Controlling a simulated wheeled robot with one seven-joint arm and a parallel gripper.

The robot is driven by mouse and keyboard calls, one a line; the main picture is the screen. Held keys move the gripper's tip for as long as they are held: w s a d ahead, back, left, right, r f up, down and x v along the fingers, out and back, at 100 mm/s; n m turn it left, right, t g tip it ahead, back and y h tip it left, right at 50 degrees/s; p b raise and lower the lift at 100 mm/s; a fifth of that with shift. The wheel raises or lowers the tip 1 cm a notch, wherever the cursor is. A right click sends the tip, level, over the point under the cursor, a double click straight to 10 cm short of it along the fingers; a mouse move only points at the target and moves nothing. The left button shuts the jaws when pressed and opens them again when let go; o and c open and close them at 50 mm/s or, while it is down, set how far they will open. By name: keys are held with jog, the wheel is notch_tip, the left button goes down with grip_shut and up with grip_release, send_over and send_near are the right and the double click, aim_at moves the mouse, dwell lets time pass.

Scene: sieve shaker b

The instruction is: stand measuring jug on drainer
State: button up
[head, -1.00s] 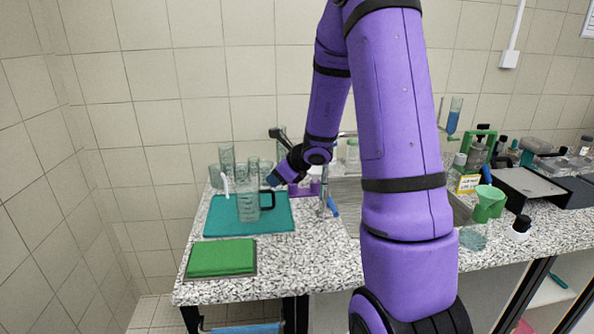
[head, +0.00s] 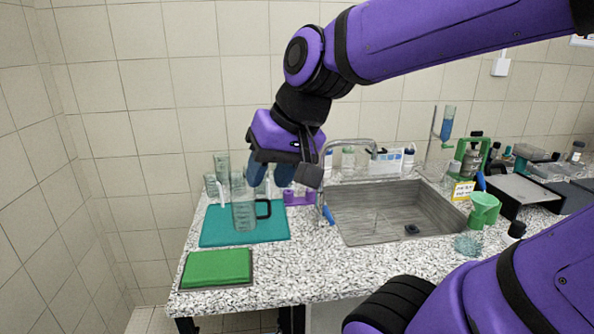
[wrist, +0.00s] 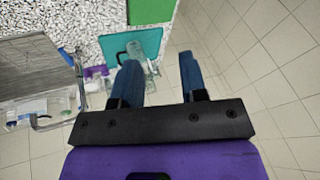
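The measuring jug (head: 245,213), clear with a black handle on its right, stands upright on the teal drainer mat (head: 215,232). My gripper (head: 271,178) is above and a little right of the jug in the head view, with its blue fingers apart and nothing between them. The fingers partly overlap glassware behind. In the wrist view, my gripper (wrist: 158,58) is also open and empty. The teal mat (wrist: 150,36) and the jug (wrist: 136,50) show beyond the fingertips, partly hidden by the left finger.
Clear glasses (head: 222,165) stand at the mat's back. A green mat (head: 216,267) lies in front. A purple rack (head: 299,196), tap (head: 350,144) and steel sink (head: 375,205) are to the right. Speckled counter (head: 290,262) is bare in front of the sink.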

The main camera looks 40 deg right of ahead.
jog(key=s+n, duration=0.1)
jog(key=s+d+n+h, duration=0.1)
jog(key=s, duration=0.1)
jog(key=s+r+n+h, duration=0.1)
jog(key=shift+s+d, duration=0.15)
jog(key=shift+d, duration=0.25)
dwell(0.9)
